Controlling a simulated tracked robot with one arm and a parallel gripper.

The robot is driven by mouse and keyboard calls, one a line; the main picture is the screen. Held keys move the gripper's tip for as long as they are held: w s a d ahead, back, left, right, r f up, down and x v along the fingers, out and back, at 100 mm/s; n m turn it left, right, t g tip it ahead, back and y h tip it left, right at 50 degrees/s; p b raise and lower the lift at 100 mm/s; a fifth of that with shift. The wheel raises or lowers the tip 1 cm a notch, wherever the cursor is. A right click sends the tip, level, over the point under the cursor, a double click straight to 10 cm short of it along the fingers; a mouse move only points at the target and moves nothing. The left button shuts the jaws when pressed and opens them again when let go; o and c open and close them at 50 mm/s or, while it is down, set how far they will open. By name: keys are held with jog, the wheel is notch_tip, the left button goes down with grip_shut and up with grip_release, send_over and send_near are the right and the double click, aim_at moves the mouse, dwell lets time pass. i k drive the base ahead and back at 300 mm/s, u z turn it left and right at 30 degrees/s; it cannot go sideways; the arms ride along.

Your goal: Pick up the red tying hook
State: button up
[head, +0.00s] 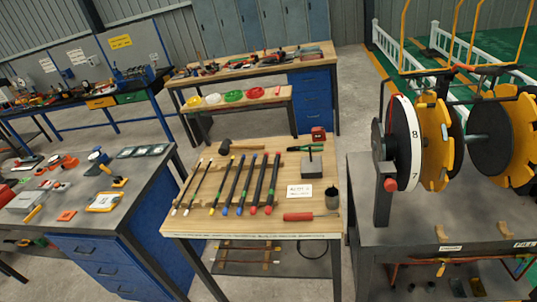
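A tool with a red handle (299,217) lies near the front right of the wooden-topped table (190,222) in the middle of the view. It looks like the red tying hook, lying flat with its handle to the left; its thin end, towards the right, is too small to make out. It lies in front of a white label card (299,191) and close to a dark cup (332,198). Nothing covers the handle. My gripper is not in view.
Several dark rods with coloured ends (245,185) lie side by side left of the tool. A large reel machine (435,140) stands right; a grey bench (130,190) stands left.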

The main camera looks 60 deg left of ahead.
aim_at(304, 216)
jog(key=u, duration=0.7)
jog(key=i, duration=1.15)
jog(key=u, duration=0.8)
jog(key=k, duration=0.95)
jog(key=u, duration=0.2)
jog(key=i, duration=0.95)
jog(key=z, duration=0.1)
